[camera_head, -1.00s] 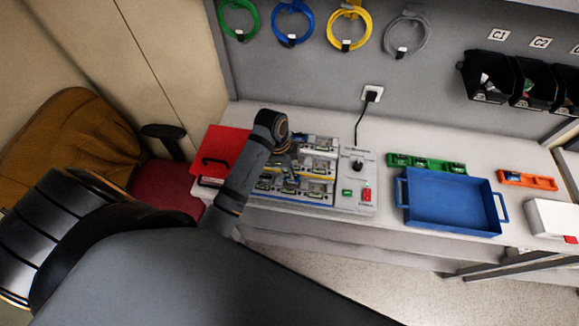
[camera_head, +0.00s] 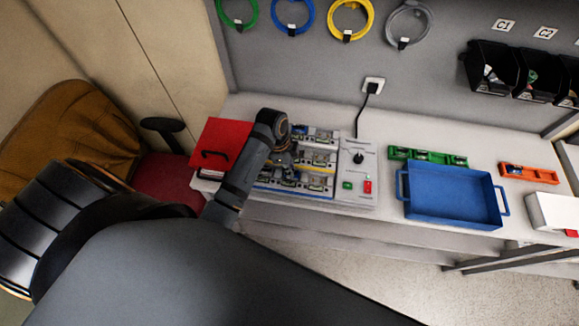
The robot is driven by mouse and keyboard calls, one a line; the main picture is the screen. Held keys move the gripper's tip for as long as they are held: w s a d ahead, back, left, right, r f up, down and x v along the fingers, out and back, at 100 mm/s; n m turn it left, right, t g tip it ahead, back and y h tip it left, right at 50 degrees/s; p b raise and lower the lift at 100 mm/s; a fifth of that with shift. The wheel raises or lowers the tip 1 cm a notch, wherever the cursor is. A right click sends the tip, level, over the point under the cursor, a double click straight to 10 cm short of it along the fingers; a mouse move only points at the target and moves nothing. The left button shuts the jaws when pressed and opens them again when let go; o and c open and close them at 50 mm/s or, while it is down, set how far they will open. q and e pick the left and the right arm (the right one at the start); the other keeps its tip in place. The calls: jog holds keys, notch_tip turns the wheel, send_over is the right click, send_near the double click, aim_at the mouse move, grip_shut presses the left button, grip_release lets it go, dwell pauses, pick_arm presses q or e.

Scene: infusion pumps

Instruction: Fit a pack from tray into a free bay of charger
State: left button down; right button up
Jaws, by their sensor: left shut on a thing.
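The charger (camera_head: 357,174) is a pale unit on the bench with rows of bays, blue and yellow strips, and a control panel on its right. Several bays hold packs. My left arm reaches in from the lower left, and my left gripper (camera_head: 289,163) is over the left-middle part of the charger. It is shut on what appears to be a pack, mostly hidden by the gripper and wrist. I cannot tell whether it touches a bay. The blue tray (camera_head: 450,218) right of the charger looks empty. My right gripper is not in view.
A red lid-like panel with a black handle (camera_head: 221,145) stands at the charger's left. A green rack (camera_head: 398,152) and an orange rack (camera_head: 541,175) lie behind and beside the blue tray. A black cord (camera_head: 360,115) runs from the wall socket to the charger.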

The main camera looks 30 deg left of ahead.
pick_arm(q)
jog(key=shift+f, duration=0.2)
jog(key=c, duration=1.3)
grip_release()
jog(key=shift+c, duration=0.2)
